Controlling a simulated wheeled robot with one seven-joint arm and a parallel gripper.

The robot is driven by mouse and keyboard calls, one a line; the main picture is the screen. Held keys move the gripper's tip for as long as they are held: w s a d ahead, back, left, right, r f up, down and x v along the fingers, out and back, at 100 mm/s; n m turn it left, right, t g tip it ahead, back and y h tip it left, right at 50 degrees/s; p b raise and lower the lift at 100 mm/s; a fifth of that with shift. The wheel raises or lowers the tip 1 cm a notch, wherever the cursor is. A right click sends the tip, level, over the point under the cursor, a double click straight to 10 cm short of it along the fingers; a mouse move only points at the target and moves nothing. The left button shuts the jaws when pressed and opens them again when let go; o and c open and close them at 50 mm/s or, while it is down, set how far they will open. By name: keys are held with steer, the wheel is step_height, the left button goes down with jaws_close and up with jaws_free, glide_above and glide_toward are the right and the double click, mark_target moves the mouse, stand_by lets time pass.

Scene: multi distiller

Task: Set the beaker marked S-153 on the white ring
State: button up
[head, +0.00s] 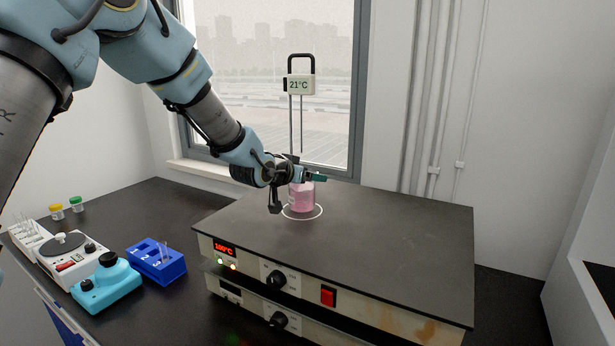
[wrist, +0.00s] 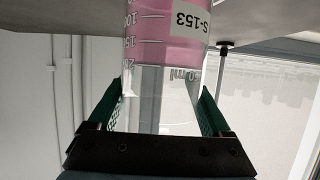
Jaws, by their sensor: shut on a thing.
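The beaker marked S-153 (head: 302,198) holds pink liquid and is upright over the white ring (head: 321,213) on the dark hotplate top. Its base appears within the ring; I cannot tell whether it touches the plate. In the wrist view the beaker (wrist: 160,60) appears upside down, with its S-153 label (wrist: 187,20) readable. My gripper (head: 304,178) is shut on the beaker's upper part. In the wrist view the green fingers of my gripper (wrist: 162,105) are on either side of the clear glass above the liquid.
The hotplate (head: 400,240) reads 100°C and has a broad clear top. A thermometer display (head: 299,85) reading 21°C stands behind the beaker on thin rods. A blue tube rack (head: 157,263), a teal device (head: 106,284) and a white device (head: 70,256) stand at the left on the bench.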

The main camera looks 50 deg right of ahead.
steer(key=shift+f+b, duration=0.45)
steer(key=o, duration=1.5)
steer(key=b+v, duration=0.3)
steer(key=v, duration=0.7)
steer(key=shift+s+a+r, duration=0.1)
steer(key=shift+a+r, duration=0.05)
steer(key=shift+a, duration=0.25)
